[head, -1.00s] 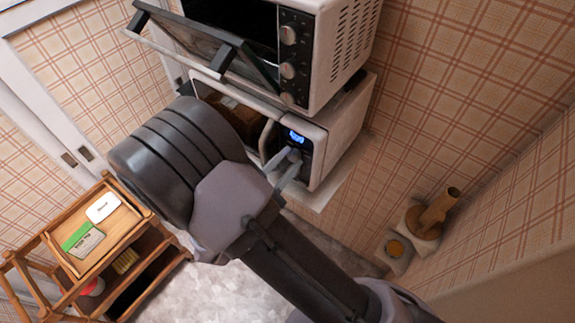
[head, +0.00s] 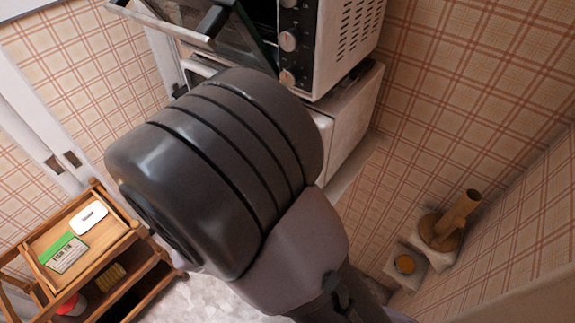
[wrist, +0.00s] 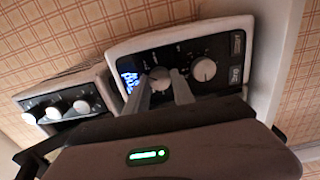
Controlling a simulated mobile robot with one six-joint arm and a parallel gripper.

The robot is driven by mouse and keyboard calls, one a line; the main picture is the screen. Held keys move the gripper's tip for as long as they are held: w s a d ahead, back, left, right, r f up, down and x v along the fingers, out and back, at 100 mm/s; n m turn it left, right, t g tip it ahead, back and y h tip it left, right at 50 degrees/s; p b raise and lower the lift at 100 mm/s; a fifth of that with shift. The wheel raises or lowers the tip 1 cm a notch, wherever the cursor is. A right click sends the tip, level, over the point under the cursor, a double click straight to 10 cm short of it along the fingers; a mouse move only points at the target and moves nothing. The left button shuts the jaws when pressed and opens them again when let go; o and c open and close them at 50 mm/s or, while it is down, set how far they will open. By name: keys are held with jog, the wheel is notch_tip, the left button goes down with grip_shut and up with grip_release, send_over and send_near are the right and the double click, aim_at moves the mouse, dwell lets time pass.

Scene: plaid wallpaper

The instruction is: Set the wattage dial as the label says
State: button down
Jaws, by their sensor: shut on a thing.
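The white microwave (head: 350,122) stands under a toaster oven. In the head view my arm hides its front. In the wrist view its dark control panel (wrist: 190,62) shows a lit blue display (wrist: 130,77) and two round dials. My gripper (wrist: 164,77) is shut on the dial (wrist: 160,76) nearer the display, with a finger on each side. The other dial (wrist: 203,69) sits free to the right. The print by the dials is too small to read, so I cannot tell which is for wattage. A green and white card (head: 64,253) lies on the cart; its text is unclear.
The toaster oven (head: 345,45) above has its glass door (head: 190,25) hanging open, close to my arm. A wooden cart (head: 75,245) stands lower left with a white item on top. A wooden holder (head: 450,225) is by the right wall.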

jog(key=m+b, duration=1.1)
jog(key=b, duration=0.4)
jog(key=shift+f, duration=0.1)
jog(key=shift+b, duration=0.45)
jog(key=c, duration=1.1)
grip_release()
